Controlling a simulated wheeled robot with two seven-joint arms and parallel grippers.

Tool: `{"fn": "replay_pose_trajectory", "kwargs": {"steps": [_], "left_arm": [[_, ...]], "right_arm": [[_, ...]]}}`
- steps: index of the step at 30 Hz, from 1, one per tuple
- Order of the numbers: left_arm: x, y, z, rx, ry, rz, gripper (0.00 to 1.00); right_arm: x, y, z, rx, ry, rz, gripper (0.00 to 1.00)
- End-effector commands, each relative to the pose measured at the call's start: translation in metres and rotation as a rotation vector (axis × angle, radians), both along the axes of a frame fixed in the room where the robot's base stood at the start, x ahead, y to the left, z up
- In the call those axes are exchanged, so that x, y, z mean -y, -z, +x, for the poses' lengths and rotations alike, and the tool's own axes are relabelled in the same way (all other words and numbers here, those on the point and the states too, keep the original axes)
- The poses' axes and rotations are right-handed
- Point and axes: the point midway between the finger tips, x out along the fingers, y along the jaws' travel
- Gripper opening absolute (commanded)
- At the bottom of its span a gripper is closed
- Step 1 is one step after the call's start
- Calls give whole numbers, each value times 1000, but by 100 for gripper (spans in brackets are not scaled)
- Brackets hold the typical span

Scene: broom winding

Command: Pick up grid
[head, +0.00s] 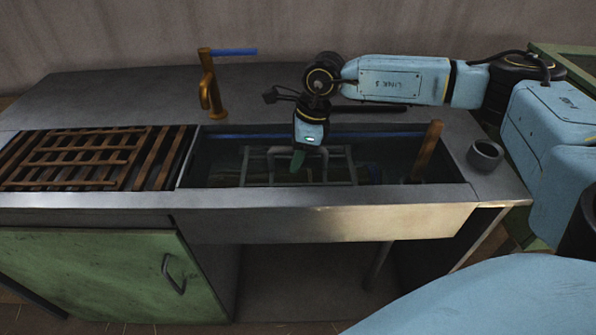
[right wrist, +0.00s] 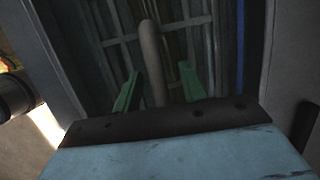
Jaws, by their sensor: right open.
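A grey metal grid (head: 258,165) of crossed bars with a raised handle lies inside the sink trough. My right gripper (head: 298,160) points down into the trough over the grid. In the right wrist view its two green fingers (right wrist: 157,88) are apart, and the grid's thick handle bar (right wrist: 151,60) runs up between them. I cannot tell whether the fingers touch the bar. Thinner crossed bars of the grid (right wrist: 121,39) show beyond the fingers. My left gripper is in neither view.
The steel sink's front rim (head: 330,194) and walls surround the grid. A brown tap (head: 209,90) with a blue lever stands behind. A brown wooden handle (head: 427,150) leans in the sink's right end, near a grey cup (head: 485,155). A brown slatted rack (head: 90,158) lies left.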

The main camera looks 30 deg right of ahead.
Motion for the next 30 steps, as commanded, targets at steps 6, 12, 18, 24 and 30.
{"fn": "replay_pose_trajectory", "kwargs": {"steps": [6,12,18,24,30], "left_arm": [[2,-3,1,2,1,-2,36],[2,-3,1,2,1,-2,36],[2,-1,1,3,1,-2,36],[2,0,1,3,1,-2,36],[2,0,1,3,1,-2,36]], "right_arm": [[-1,3,1,1,1,0,42],[-1,3,1,1,1,0,42],[-1,6,1,0,1,0,42],[0,9,0,-1,1,-1,42],[-1,8,1,1,1,0,42]]}}
